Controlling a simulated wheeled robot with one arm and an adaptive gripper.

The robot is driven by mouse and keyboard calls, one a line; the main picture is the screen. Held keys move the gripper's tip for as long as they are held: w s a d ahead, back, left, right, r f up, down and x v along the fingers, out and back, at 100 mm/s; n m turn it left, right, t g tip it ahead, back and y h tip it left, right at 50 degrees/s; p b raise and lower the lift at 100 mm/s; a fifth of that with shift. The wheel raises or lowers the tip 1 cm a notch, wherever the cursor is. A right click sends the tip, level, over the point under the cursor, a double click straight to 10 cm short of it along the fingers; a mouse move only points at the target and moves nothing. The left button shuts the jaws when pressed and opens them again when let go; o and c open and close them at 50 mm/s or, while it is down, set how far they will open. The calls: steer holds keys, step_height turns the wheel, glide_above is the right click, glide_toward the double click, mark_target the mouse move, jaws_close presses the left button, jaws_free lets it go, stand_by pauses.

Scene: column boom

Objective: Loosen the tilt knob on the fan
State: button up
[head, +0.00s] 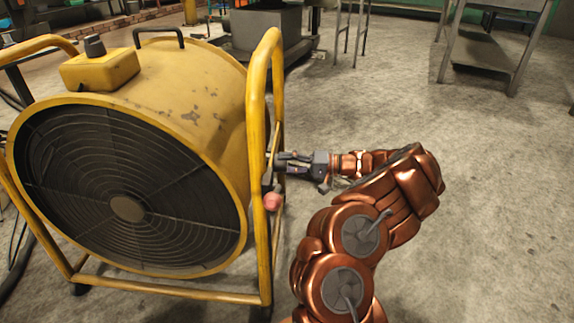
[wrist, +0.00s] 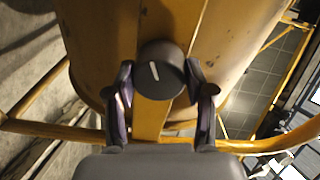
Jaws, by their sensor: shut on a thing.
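The large yellow drum fan (head: 215,110) stands at the left in the head view, inside a yellow tube frame (head: 258,90). In the wrist view a round black knob (wrist: 161,72) with a white line lies between my two fingers. The line tilts slightly from upright. My gripper (wrist: 160,82) is shut on this knob, one finger at each side. In the head view my gripper (head: 281,164) reaches in from the right at the fan's side. The knob itself is hidden there by the frame and gripper.
A small red knob or cap (head: 272,201) sits just below my gripper by the frame. A yellow box (head: 100,70) with a black top knob is on the drum. A metal table (head: 490,60) stands at the back right. The concrete floor (head: 480,200) at the right is clear.

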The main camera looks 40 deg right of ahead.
steer(key=o, duration=1.2)
steer(key=shift+c, duration=0.2)
steer(key=v, duration=1.2)
steer(key=shift+s, duration=0.15)
